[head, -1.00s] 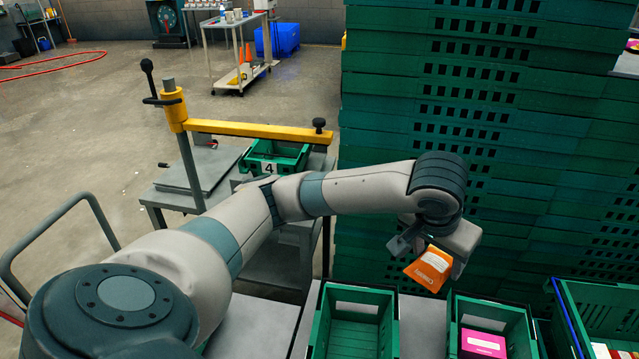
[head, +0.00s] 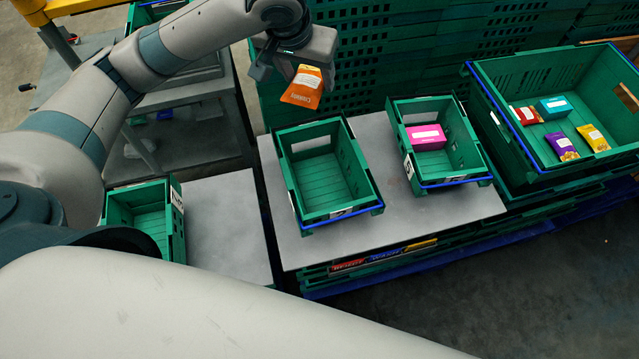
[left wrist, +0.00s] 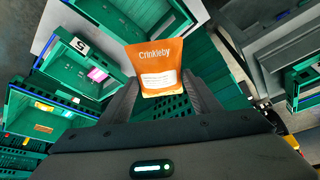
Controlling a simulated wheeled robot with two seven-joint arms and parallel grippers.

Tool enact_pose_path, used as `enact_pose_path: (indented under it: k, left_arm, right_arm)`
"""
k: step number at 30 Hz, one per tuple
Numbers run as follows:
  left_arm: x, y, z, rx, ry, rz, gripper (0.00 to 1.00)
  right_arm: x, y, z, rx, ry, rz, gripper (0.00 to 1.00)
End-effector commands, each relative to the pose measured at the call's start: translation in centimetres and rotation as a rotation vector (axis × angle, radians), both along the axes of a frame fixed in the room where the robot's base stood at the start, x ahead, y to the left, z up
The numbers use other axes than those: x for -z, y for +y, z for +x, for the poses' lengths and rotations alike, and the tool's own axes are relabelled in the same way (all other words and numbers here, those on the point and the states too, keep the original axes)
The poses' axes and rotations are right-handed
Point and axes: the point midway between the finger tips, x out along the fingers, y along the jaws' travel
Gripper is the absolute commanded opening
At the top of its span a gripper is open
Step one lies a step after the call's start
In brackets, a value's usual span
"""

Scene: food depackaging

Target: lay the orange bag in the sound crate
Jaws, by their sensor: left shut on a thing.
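The orange bag (head: 302,88), with a white label, hangs from my left gripper (head: 287,68) in the head view. In the left wrist view the bag (left wrist: 157,60) reads "Crinkleby" and sits between the two fingers, which are shut on it. The bag is in the air, beyond the far left rim of an empty green crate (head: 376,197) on the grey table. A second green crate (head: 478,160) to its right holds a pink box (head: 427,137). I cannot tell from any marking which crate is the sound one. My right gripper is out of view.
A large green crate (head: 484,95) at the right holds several colourful packs. Another small green crate (head: 178,222) stands at the lower left. The grey table (head: 385,215) has bare room between the two middle crates. Tall green crate stacks (head: 400,50) stand behind.

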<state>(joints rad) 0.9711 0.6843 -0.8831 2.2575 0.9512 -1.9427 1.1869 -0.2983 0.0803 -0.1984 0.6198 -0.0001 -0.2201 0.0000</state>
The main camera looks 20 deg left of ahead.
Motion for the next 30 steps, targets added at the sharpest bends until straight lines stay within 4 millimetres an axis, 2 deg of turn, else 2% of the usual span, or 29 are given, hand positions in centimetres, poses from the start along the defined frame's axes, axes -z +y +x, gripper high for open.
enact_pose_path:
  k: [8,13,20,24,30]
  left_arm:
    - [0.5,-0.2,0.0,0.023,0.002,0.0,0.32]
    - [2.7,-1.0,-0.2,0.126,0.006,0.0,0.32]
    - [8.4,-2.9,-1.0,0.401,0.009,-0.001,0.32]
    - [12.5,-4.2,-2.0,0.597,0.009,-0.002,0.32]
    - [17.4,-5.3,-3.7,0.831,0.004,-0.001,0.32]
  right_arm:
    - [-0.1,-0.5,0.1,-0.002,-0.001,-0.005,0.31]
    - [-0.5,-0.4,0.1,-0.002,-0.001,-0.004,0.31]
    - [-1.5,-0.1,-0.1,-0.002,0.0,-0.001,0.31]
    - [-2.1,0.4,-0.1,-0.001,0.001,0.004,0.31]
    - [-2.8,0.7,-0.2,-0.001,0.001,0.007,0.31]
